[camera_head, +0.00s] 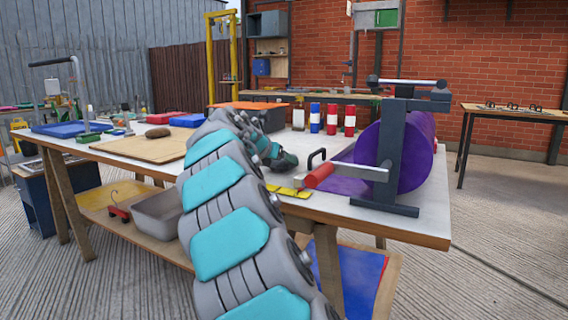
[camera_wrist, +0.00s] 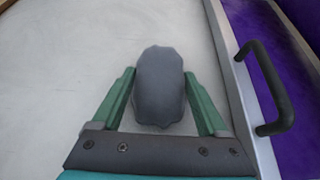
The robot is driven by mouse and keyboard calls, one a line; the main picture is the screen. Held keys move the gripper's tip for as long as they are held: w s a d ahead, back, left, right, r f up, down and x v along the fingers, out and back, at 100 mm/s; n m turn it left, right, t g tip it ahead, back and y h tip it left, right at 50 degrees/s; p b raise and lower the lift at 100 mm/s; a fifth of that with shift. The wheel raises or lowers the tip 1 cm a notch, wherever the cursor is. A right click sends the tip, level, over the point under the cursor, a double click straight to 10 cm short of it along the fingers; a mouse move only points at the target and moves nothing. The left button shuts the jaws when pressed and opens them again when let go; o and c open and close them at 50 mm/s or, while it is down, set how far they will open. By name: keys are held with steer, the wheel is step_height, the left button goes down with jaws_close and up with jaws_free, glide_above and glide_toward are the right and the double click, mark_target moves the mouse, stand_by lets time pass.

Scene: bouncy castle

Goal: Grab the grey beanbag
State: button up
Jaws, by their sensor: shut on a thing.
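The grey beanbag (camera_wrist: 160,88) is a dark, rounded lump between the two green fingers of my gripper (camera_wrist: 160,98) in the wrist view. The fingers press on its left and right sides, and its far end sticks out past the tips. In the head view my gripper (camera_head: 276,158) is low over the white table (camera_head: 415,222), left of the black handle. There the beanbag (camera_head: 288,162) shows only in part as a dark shape at the fingers. I cannot tell whether the beanbag still touches the table.
A black handle (camera_wrist: 268,88) stands by the purple sheet just right of my gripper. A stand with a purple roll (camera_head: 416,150) fills the table's right end. Several red and blue cylinders (camera_head: 332,119) stand behind. A wooden board (camera_head: 143,149) lies to the left.

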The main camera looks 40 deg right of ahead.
jaws_close()
stand_by(0.5)
